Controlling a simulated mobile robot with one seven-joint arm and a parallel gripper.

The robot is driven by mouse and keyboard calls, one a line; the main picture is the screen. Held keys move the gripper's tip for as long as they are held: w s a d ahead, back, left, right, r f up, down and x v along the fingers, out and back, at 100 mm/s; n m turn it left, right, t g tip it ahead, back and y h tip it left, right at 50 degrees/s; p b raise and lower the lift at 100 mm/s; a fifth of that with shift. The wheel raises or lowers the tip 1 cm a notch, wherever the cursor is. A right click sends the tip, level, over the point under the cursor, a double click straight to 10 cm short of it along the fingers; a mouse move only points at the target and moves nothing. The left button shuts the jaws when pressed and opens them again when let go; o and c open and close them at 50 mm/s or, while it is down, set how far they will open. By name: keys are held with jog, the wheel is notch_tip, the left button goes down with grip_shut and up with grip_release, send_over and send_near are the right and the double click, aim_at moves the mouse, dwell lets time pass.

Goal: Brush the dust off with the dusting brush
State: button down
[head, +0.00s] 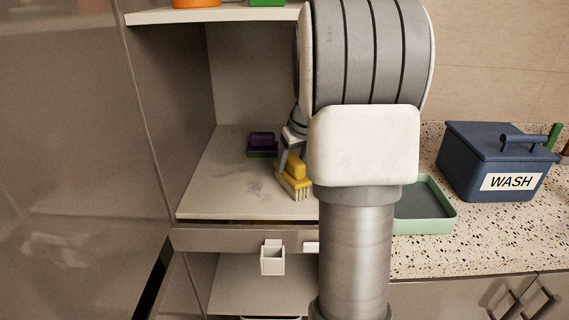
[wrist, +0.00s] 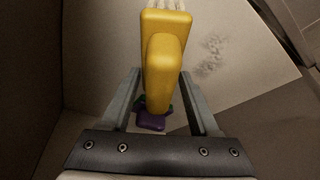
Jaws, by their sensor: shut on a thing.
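A yellow dusting brush (head: 294,170) with pale bristles is held in my gripper (head: 288,157) over the cabinet shelf (head: 215,203). It also shows in the wrist view (wrist: 166,60), between the two fingers of my gripper (wrist: 160,85), bristles pointing away from the palm. A grey patch of dust (head: 255,188) lies on the shelf just left of the brush; it shows in the wrist view (wrist: 212,58) to the right of the brush. In the head view I cannot tell whether the bristles touch the shelf. My arm hides the shelf's right part.
A purple and green sponge-like block (head: 262,145) sits farther back on the shelf. A side wall bounds the shelf on the left. A green tray (head: 427,205) and a blue WASH box (head: 498,160) stand on the counter at right.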

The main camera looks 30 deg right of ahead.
jog(key=shift+s+d, duration=0.45)
jog(key=shift+d, duration=0.2)
jog(key=shift+r+p, duration=1.9)
jog(key=shift+r, duration=1.1)
